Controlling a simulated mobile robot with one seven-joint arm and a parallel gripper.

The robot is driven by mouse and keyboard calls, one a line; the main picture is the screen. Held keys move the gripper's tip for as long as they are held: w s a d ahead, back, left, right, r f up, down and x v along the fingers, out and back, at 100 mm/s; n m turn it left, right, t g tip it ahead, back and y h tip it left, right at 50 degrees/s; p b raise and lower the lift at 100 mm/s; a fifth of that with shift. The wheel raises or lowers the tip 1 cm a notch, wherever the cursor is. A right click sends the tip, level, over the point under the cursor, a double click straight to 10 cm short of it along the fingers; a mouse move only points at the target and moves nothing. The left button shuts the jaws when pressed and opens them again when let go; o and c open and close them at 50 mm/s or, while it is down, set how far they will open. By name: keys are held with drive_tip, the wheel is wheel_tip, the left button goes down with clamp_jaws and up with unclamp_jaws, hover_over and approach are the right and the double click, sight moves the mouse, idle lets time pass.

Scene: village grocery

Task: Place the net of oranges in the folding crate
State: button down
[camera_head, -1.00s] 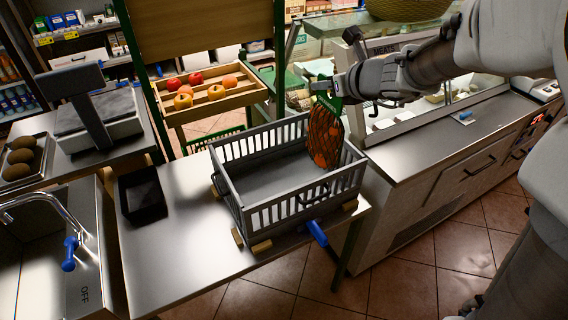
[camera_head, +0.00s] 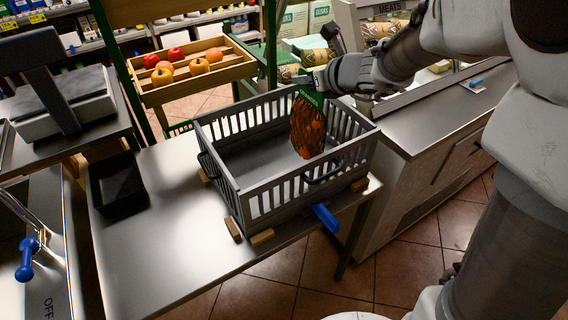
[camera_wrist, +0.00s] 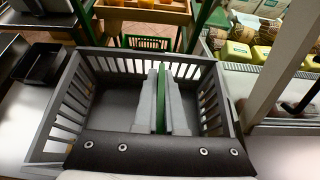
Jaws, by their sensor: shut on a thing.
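The net of oranges (camera_head: 307,128) hangs upright from its green header tag (camera_head: 311,97). My gripper (camera_head: 312,80) is shut on the tag at the top of the net. The grey folding crate (camera_head: 262,192) stands open on the steel table. In the head view the net hangs over the right part of the crate; I cannot tell whether it touches the floor. In the wrist view my gripper (camera_wrist: 162,100) has the green tag edge-on between its fingers, above the inside of the crate (camera_wrist: 48,138). The net itself is hidden there. The crate looks otherwise empty.
A small black tray (camera_head: 118,186) sits left of the crate on the steel table (camera_head: 160,255). A wooden fruit crate (camera_head: 187,90) stands behind. A scale (camera_head: 62,100) is at left, a steel counter (camera_head: 440,120) at right. A blue handle (camera_head: 327,218) juts out at the front.

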sight(302, 117)
wheel_tip(302, 117, down, 10)
drive_tip(key=b, duration=0.4)
drive_tip(key=shift+f+b, duration=0.15)
drive_tip(key=shift+b, duration=0.2)
drive_tip(key=shift+f, duration=0.15)
drive_tip(key=c, duration=1)
unclamp_jaws()
